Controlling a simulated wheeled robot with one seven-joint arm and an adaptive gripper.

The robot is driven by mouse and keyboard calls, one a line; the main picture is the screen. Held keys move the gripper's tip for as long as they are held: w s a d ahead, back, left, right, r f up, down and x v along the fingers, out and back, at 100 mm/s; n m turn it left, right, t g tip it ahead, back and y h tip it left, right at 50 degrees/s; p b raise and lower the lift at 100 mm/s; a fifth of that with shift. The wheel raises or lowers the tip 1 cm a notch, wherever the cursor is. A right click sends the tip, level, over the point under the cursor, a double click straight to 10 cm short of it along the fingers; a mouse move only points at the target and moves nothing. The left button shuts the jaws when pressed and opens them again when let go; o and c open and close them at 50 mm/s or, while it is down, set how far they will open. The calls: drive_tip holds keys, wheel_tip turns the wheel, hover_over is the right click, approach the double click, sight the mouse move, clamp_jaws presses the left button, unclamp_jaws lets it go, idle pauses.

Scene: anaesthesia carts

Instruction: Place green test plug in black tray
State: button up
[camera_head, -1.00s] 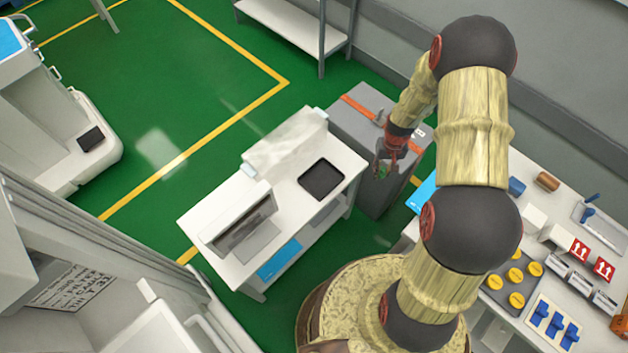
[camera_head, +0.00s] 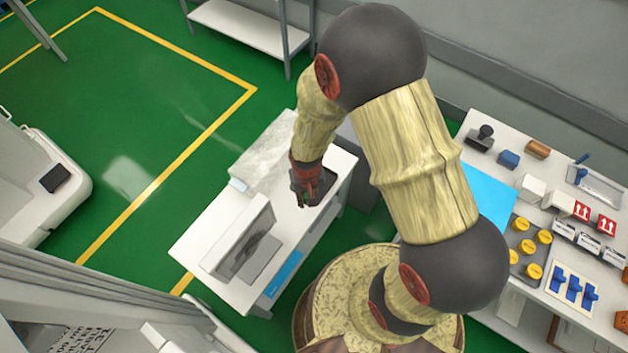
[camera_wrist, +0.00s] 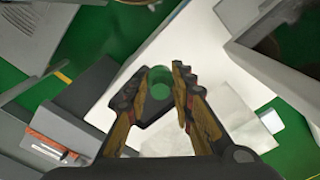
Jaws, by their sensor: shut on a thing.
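My gripper (camera_head: 306,196) is over the right part of the small white table, its fingers pointing down. It is shut on the green test plug, a round green piece (camera_wrist: 159,84) between the fingertips in the wrist view. Only a speck of green shows there in the head view. The black tray (camera_head: 327,187) lies flat on the table, mostly hidden behind my gripper. In the wrist view a dark patch, seemingly the tray (camera_wrist: 152,108), shows below and behind the plug. The gap between plug and tray cannot be judged.
A monitor (camera_head: 240,240) stands on the white table's left part, with a blue strip (camera_head: 284,274) at its front edge. The grey cabinet (camera_head: 362,182) is behind. A bench with several parts (camera_head: 510,170) stands at right.

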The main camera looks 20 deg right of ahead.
drive_tip(key=w+d+f+b, duration=0.1)
drive_tip(key=w+d+f, duration=0.1)
drive_tip(key=w+f, duration=0.1)
drive_tip(key=w+d+f+b, duration=0.1)
drive_tip(key=w+d+f, duration=0.1)
drive_tip(key=w+f, duration=0.1)
drive_tip(key=w+d+f+b, duration=0.2)
drive_tip(key=w+f, duration=0.1)
drive_tip(key=w, duration=0.2)
drive_tip(key=shift+w, duration=0.1)
drive_tip(key=shift+w+d+f, duration=0.1)
drive_tip(key=shift+w+f, duration=0.05)
drive_tip(key=shift+f, duration=0.1)
drive_tip(key=shift+w+d+f+b, duration=0.15)
drive_tip(key=shift+f+b, duration=0.65)
drive_tip(key=shift+f, duration=0.9)
drive_tip(key=shift+f, duration=0.2)
drive_tip(key=o, duration=0.9)
drive_tip(key=shift+r, duration=0.1)
